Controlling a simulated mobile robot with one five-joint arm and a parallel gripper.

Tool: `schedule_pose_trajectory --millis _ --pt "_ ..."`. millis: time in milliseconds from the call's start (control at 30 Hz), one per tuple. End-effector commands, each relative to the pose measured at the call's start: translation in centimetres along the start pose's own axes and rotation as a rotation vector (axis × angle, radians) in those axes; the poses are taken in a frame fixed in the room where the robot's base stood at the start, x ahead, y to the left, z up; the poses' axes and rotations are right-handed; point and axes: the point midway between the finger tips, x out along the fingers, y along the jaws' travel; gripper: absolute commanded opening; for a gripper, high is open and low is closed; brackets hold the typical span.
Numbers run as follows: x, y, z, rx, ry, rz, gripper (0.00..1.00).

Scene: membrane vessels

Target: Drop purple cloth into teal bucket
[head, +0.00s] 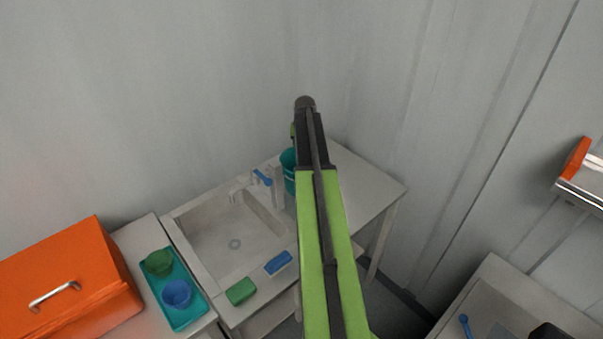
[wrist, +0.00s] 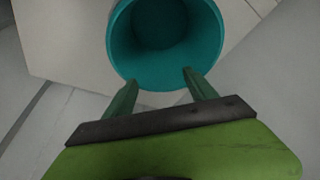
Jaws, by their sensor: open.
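The teal bucket (head: 288,160) stands on the counter to the right of the sink, partly hidden behind my arm in the head view. In the wrist view the bucket (wrist: 122,45) opens toward the camera, just beyond my fingertips. Its inside is teal with a dark, shadowed bottom, and I cannot make out what lies there. My gripper (wrist: 159,78) is open, with its two green fingers apart and nothing between them. The fingertips overlap the near rim in the picture; I cannot tell whether they touch it. No purple cloth shows in either view.
A sink (head: 232,240) with a blue-handled tap (head: 262,178) is left of the bucket. A green sponge (head: 241,291) and a blue sponge (head: 278,263) lie at its front edge. A teal tray (head: 190,312) with cups and an orange box (head: 65,285) are farther left. Walls close the back.

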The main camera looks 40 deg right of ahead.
Motion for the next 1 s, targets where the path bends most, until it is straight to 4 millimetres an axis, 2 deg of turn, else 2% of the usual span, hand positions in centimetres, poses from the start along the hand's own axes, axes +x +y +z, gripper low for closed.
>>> schedule_pose_trajectory --millis 33,133,433,1000 --pt "0.0 0.0 0.0 0.000 0.000 0.000 0.73" --pt "0.0 0.0 0.0 0.000 0.000 0.000 0.87" --pt "-0.1 0.1 -0.1 0.001 -0.002 0.000 0.87" --pt "-5.7 0.1 -1.2 0.001 -0.174 0.001 0.87"
